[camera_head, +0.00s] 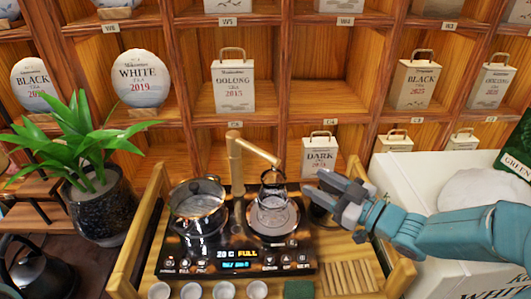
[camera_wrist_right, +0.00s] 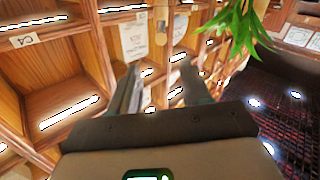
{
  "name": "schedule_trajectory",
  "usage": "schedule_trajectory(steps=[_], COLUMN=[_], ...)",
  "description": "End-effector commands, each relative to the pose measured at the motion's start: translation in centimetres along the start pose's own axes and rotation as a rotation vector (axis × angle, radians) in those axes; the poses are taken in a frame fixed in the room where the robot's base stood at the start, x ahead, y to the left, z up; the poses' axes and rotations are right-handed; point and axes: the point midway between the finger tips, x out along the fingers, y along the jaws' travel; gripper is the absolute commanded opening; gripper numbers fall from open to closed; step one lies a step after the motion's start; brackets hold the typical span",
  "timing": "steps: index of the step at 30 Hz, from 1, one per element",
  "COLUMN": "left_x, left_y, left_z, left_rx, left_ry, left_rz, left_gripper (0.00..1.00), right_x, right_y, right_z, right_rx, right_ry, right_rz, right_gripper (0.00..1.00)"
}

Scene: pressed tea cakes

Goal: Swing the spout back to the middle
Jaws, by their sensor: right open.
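The bamboo-coloured spout (camera_head: 256,151) sits on an upright post (camera_head: 236,170) at the back of the tea station. It angles to the right, its end just above the glass kettle (camera_head: 272,196) on the right-hand plate. My right gripper (camera_head: 318,186) is to the right of the spout's end and the kettle, apart from both. Its two fingers are spread with nothing between them. In the right wrist view the gripper (camera_wrist_right: 158,70) also shows open and empty; I cannot clearly make out the spout there. My left gripper is not in view.
A lidded glass pot (camera_head: 198,210) stands on the left plate, above a display reading FULL. Several small white cups (camera_head: 223,290) line the front. A potted plant (camera_head: 100,200) stands at left, and shelves of tea cakes and boxes (camera_head: 234,85) rise behind. A white box (camera_head: 405,180) is at right.

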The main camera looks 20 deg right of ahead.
Motion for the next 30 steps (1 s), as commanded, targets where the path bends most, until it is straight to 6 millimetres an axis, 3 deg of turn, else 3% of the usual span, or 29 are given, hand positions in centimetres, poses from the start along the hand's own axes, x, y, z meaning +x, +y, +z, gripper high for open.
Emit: schedule_trajectory(steps=[5,18,24,30], left_x=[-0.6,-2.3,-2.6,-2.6], left_y=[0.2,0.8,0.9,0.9], left_z=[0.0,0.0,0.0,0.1], left_rx=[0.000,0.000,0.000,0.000], left_ry=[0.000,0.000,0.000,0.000], left_rz=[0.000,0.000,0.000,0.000], left_gripper=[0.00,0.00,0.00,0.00], right_x=[2.9,13.0,15.3,15.9], right_y=[-0.3,-0.5,-0.3,-0.2], right_z=[-0.2,-0.3,-0.1,0.0], right_rx=[0.001,0.001,-0.001,0.000], right_ry=[0.001,0.000,0.000,-0.001], right_rz=[-0.006,-0.004,-0.002,-0.001], right_gripper=[0.47,0.47,0.47,0.47])
